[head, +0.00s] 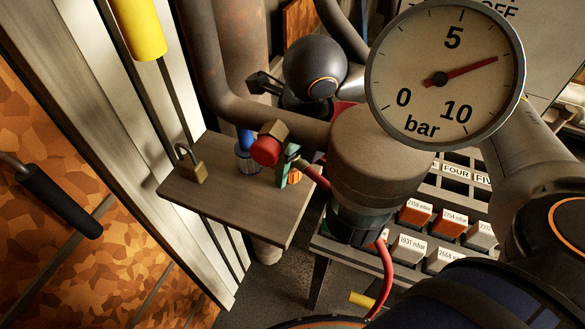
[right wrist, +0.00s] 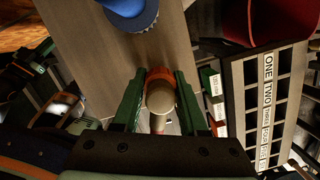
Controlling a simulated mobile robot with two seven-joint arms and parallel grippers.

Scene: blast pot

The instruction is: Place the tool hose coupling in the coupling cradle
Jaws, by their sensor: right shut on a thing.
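The tool hose coupling (head: 267,150), red with a brass-brown hex end, is over the wooden shelf. My right gripper (head: 288,166), with green fingers, is shut on it. In the right wrist view both fingers of the right gripper (right wrist: 158,100) close on the coupling (right wrist: 160,98) from either side. A red hose (head: 387,275) runs from the coupling behind the gauge body. I cannot make out the coupling cradle; the coupling and fingers hide part of the shelf. Whether the coupling touches the shelf I cannot tell. My left gripper is not in view.
The shelf (head: 225,205) carries a brass padlock (head: 192,168) at its left and a blue knurled-ring fitting (head: 246,150) close to the coupling. A large pressure gauge (head: 445,75) stands in front on the right. A labelled rack (head: 455,225) stands below it. The shelf's front is clear.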

